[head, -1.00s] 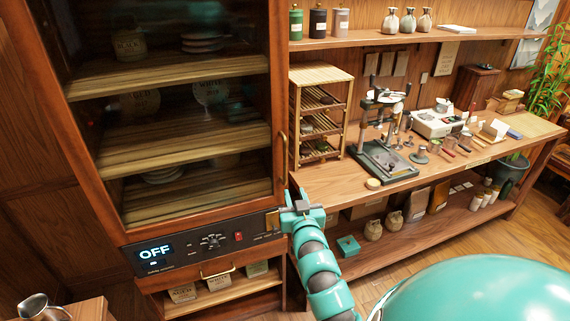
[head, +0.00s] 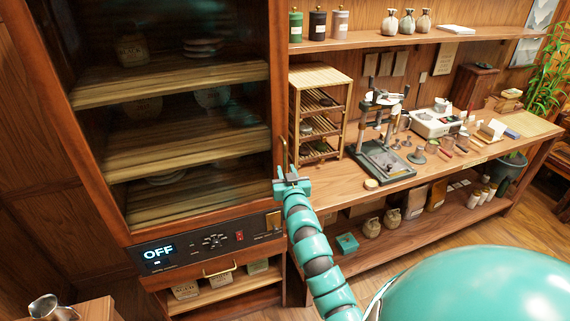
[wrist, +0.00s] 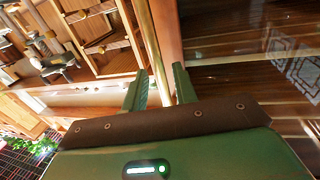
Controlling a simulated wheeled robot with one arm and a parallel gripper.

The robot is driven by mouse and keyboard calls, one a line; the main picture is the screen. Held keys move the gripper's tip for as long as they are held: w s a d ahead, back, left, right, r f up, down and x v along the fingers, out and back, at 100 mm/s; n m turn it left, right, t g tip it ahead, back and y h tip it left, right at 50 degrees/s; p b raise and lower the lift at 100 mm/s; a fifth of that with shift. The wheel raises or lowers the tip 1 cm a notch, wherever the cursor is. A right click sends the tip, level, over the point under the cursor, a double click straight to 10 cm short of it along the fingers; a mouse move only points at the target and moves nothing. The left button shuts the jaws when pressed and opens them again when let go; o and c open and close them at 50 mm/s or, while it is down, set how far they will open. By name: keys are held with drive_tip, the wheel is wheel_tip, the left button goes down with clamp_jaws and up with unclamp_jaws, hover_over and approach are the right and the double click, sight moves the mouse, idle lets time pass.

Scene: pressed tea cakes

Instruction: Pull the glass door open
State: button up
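The glass door (head: 185,118) of the tall wooden cabinet fills the left of the head view and looks shut. Its upright brass handle (head: 284,152) is on the right side of its frame; the lower part is hidden by my gripper (head: 291,178). In the wrist view the handle (wrist: 148,40) runs down toward the gap between the two green fingers of my gripper (wrist: 160,82). The fingers are apart, one on each side of the bar's lower end. I cannot tell whether either finger touches it.
A workbench (head: 330,188) with a bamboo rack (head: 320,75) and a press stands close at the right. A metal pitcher (head: 48,308) is at lower left.

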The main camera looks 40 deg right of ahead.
sight(285, 168)
drive_tip(key=shift+p+x, duration=0.45)
drive_tip(key=shift+x, duration=1.05)
drive_tip(key=shift+f, duration=0.1)
clamp_jaws()
